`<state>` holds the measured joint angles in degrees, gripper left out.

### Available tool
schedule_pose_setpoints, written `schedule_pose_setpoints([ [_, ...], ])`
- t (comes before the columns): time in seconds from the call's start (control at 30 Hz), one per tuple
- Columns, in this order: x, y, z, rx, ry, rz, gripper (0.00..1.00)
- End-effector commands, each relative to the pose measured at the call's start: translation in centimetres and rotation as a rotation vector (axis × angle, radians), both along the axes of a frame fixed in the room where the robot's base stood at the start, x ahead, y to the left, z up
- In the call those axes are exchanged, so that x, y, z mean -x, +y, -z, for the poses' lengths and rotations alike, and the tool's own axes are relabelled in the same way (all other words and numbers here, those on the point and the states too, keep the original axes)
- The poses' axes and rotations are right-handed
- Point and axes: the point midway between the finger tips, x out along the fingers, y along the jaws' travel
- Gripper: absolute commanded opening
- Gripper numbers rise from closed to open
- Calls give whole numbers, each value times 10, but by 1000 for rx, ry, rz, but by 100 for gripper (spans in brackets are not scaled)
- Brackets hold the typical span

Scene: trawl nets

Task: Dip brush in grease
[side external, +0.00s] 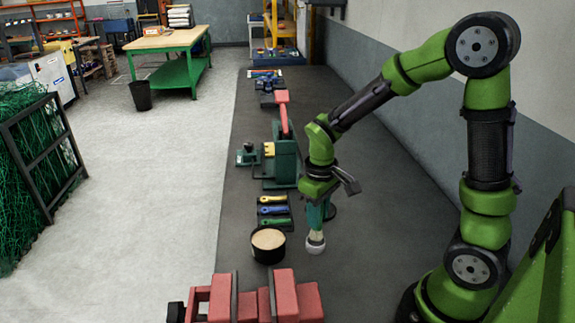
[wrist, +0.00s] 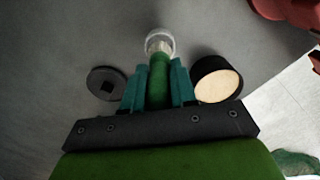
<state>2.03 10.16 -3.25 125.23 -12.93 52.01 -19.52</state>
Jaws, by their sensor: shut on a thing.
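My gripper (wrist: 157,76) points down with its teal fingers shut on the green handle of the brush (wrist: 158,88). The brush hangs roughly upright, and its pale, rounded head also shows in the side view (side external: 315,243). The grease tub (wrist: 194,76), a round black pot filled with beige grease, stands on the dark bench. In the side view the tub (side external: 268,257) is just left of the brush head, with a gap between them. The brush head is outside the tub. I cannot tell exactly how far its tip is above the bench.
A black disc with a square recess (wrist: 106,83) lies on the bench on the other side of the brush. Several coloured-handled tools (side external: 273,210) lie behind the tub. A red vise-like tool (side external: 285,296) is in front, and a green machine (side external: 284,163) stands behind.

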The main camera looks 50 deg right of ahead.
Motion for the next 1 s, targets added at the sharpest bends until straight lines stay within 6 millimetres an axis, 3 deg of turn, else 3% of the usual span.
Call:
schedule_pose_setpoints([
  [0.1,-1,0,-27,1,-7,-1,0],
  [0.3,-1,4,-56,0,0,-12,0],
  [0.37,-4,12,-57,1,12,-39,0],
  [0.7,-69,81,-68,3,7,-64,0],
  [0.87,-79,86,-73,-2,-2,-6,0],
  [1.0,-78,85,-62,-1,2,0,0],
])
